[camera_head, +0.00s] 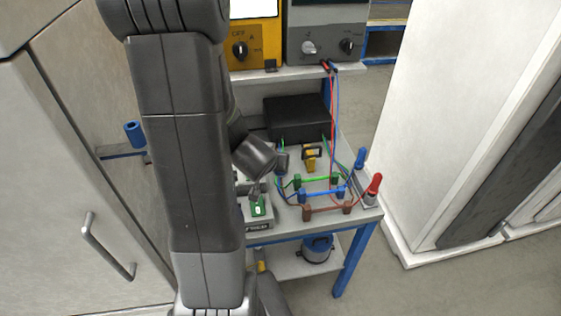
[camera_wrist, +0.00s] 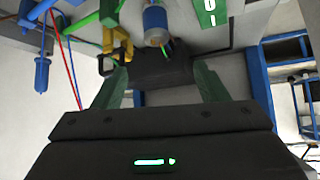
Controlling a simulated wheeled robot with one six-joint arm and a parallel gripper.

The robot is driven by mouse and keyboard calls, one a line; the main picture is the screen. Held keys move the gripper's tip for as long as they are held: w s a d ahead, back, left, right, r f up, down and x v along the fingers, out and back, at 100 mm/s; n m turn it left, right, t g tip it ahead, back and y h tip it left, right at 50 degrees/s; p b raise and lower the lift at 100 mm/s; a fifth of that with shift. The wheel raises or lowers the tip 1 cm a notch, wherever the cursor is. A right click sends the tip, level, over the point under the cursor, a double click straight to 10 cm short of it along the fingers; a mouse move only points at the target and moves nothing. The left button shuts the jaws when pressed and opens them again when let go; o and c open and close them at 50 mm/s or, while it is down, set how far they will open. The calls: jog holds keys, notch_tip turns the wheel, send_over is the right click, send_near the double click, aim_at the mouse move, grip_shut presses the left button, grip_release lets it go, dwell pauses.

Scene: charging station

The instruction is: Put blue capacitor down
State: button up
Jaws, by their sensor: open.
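A blue cylinder with a silvery end, the capacitor (camera_wrist: 155,22), shows at the top of the wrist view, apart from my fingertips and roughly in line with the space between them. In the head view the blue-grey cylinder (camera_head: 282,162) just right of my wrist appears to be the same part, on the small worktable (camera_head: 285,222). My gripper (camera_wrist: 158,88) is open, with its two greenish fingers spread wide and nothing between them. In the head view my arm hides much of the gripper and the table's left side.
Green, blue and brown wired holders (camera_head: 327,209) stand right of the capacitor. Red (camera_head: 374,185) and blue (camera_head: 360,158) handled tools stand at the right edge. A black box (camera_head: 297,118) is behind, under a shelf with meters (camera_head: 327,46). A white cabinet (camera_head: 445,110) stands right.

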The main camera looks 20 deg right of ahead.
jog(key=shift+s+d+b+x, duration=0.1)
jog(key=shift+b+x, duration=1.1)
jog(key=shift+x, duration=2.25)
jog(key=shift+s+d+b+x, duration=0.15)
jog(key=shift+b+x, duration=1.05)
jog(key=shift+x, duration=2.25)
jog(key=c, duration=1.2)
